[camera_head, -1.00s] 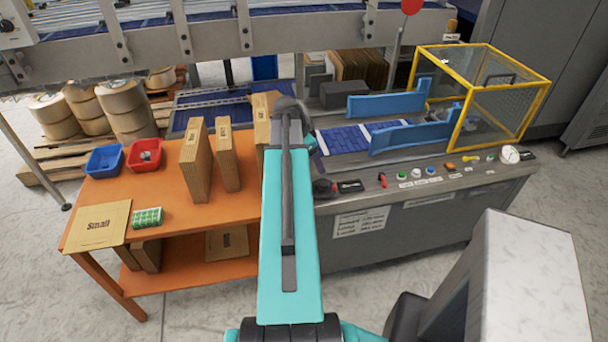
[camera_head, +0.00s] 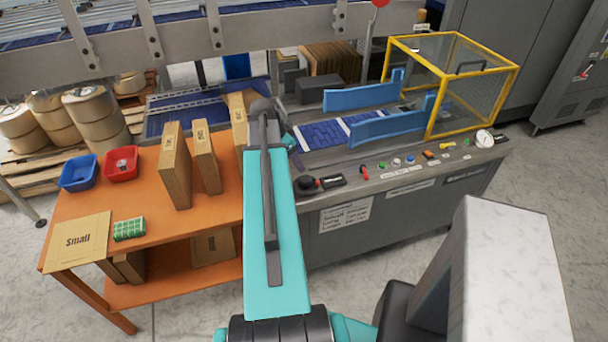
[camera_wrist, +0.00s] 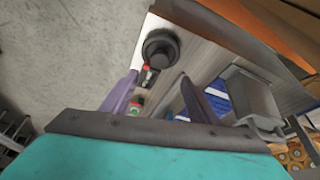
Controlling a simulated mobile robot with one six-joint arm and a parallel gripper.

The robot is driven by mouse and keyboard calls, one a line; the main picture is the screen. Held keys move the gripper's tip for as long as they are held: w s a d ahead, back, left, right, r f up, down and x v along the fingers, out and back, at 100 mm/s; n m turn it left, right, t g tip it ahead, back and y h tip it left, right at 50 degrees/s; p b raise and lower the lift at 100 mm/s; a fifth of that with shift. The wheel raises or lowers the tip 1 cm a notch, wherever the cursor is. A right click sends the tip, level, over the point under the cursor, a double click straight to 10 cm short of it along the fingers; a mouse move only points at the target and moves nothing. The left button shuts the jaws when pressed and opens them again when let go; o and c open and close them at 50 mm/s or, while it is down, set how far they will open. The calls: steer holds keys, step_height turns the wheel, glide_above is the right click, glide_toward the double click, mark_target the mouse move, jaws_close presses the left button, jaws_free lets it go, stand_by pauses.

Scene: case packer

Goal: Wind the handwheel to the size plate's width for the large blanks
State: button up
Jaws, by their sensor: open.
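The handwheel (camera_head: 307,186) is a black round knob at the left end of the grey machine's front ledge. A small black readout (camera_head: 332,181) sits right beside it. The size plate (camera_head: 344,215) is a white label with several lines of text on the machine's front, below the handwheel; its figures are too small to read. In the wrist view the handwheel (camera_wrist: 160,48) lies beyond the fingertips, apart from them. My gripper (camera_wrist: 159,88) is open and empty, its two purple fingers spread. In the head view my arm hides most of it.
A red lever (camera_head: 364,172) and several buttons line the ledge to the right, with a white dial (camera_head: 484,138) at the far end. Blue guide rails (camera_head: 395,127) and a yellow-framed cage (camera_head: 452,85) stand behind. An orange table (camera_head: 150,190) with upright cartons adjoins on the left.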

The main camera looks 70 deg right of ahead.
mark_target(306, 178)
steer(key=shift+p+x, duration=2)
steer(key=shift+x, duration=4)
steer(key=shift+a, duration=0.1)
steer(key=shift+c, duration=0.5)
